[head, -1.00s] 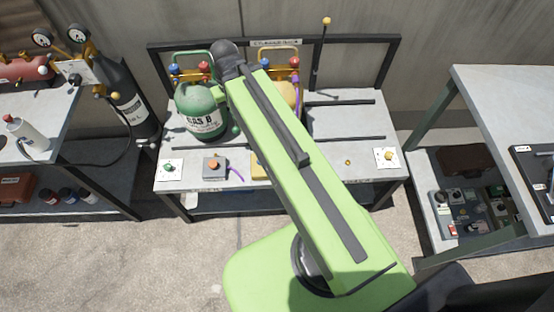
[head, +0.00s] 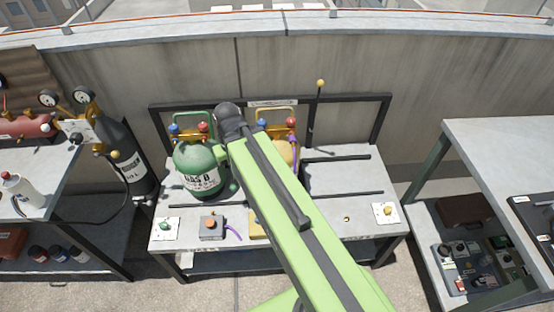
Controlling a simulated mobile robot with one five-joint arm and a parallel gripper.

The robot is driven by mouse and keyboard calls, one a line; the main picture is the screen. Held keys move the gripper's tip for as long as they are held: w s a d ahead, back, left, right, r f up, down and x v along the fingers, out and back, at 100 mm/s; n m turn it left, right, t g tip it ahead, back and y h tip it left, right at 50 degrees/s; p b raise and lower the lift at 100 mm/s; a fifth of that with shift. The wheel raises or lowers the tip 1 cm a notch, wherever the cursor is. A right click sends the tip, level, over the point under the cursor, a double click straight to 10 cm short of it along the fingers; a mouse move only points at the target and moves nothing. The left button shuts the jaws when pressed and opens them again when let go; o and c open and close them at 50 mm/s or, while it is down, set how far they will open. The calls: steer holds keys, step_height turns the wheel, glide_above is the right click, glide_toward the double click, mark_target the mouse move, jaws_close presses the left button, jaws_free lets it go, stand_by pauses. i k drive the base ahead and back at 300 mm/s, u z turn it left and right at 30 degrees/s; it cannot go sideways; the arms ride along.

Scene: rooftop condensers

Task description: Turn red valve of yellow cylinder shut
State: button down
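The yellow cylinder (head: 289,152) stands on the middle bench, mostly hidden behind my green arm; only a strip of its upper right side shows. Its red valve (head: 291,121) shows above it to the right, with a blue valve (head: 262,123) to the left, in front of a yellow frame. The green cylinder (head: 200,172) stands to the left, with its own blue and red valves on top. My arm reaches up across the bench, its dark far joint between the two cylinders' valve frames. My gripper does not show; whether it is open or shut cannot be seen.
The bench (head: 340,180) has a dark back rail and a tall rod with a yellow knob (head: 320,83). A grey box with an orange button (head: 211,226) sits at the front. A dark cylinder with gauges (head: 125,165) stands left. Another table (head: 500,150) is at right.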

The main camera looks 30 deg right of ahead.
mark_target(290, 122)
steer(key=z, duration=1)
steer(key=k, duration=0.45)
steer(key=u, duration=0.35)
steer(key=i, duration=0.5)
steer(key=z, duration=0.1)
